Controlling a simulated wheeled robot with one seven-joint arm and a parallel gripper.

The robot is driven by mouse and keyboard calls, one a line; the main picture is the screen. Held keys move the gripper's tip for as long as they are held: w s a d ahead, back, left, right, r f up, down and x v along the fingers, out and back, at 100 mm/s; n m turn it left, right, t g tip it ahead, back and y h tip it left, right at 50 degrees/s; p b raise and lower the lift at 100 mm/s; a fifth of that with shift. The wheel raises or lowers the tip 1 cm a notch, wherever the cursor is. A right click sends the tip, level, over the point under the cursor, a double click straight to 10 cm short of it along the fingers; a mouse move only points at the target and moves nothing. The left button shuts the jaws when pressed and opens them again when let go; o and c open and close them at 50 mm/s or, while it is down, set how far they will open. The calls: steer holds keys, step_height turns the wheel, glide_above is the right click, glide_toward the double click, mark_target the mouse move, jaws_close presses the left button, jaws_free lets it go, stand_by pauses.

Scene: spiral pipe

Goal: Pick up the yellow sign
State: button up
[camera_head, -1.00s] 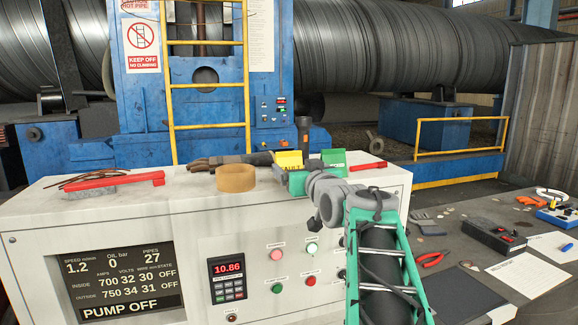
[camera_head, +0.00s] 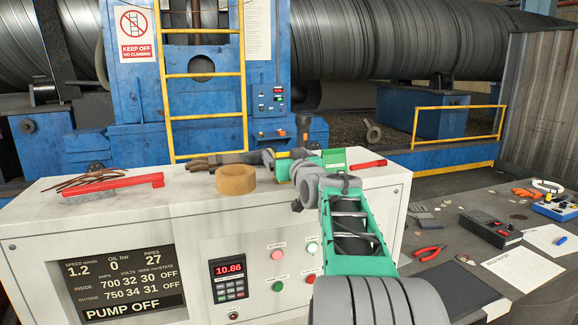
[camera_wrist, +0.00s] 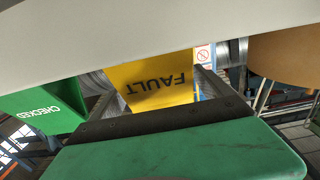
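The yellow sign (camera_wrist: 155,80), lettered FAULT, shows upside down in the wrist view. Grey finger-like parts of my gripper (camera_wrist: 165,95) stand on both sides of it, spread apart; whether they touch it is unclear. In the head view only a small yellow part of the sign (camera_head: 283,154) shows on top of the white cabinet. My green gripper (camera_head: 290,168) hides the rest there. A green sign (camera_wrist: 42,108), lettered CHECKED, stands close by; it also shows in the head view (camera_head: 334,158).
The white cabinet (camera_head: 30,222) also carries a tape roll (camera_head: 236,180), a red-handled brush (camera_head: 115,188), a glove (camera_head: 215,160) and a red object (camera_head: 368,164). A dark table (camera_head: 420,273) at right holds pliers, papers and meters. A yellow ladder stands behind.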

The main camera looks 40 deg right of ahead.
steer(key=c, duration=1.4)
